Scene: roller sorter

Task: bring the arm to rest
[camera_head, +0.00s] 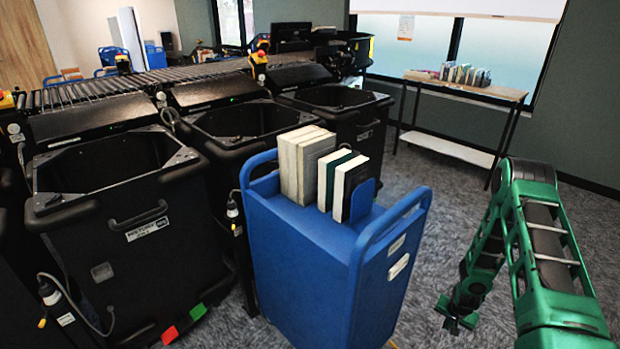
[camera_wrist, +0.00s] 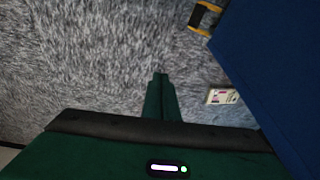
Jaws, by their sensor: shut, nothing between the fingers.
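My green arm shows at the right of the head view, bent downward. My gripper (camera_head: 459,316) hangs low over the carpet, to the right of the blue book cart. In the wrist view, my gripper (camera_wrist: 160,78) has its two fingers together, with nothing between them. Grey carpet lies beneath the fingertips.
The blue cart (camera_head: 310,262) holds several upright books (camera_head: 307,163); its side also fills the right of the wrist view (camera_wrist: 275,75). Black bins (camera_head: 110,215) stand at left. A wooden table (camera_head: 465,88) stands at the back right. Open carpet (camera_head: 440,200) lies between.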

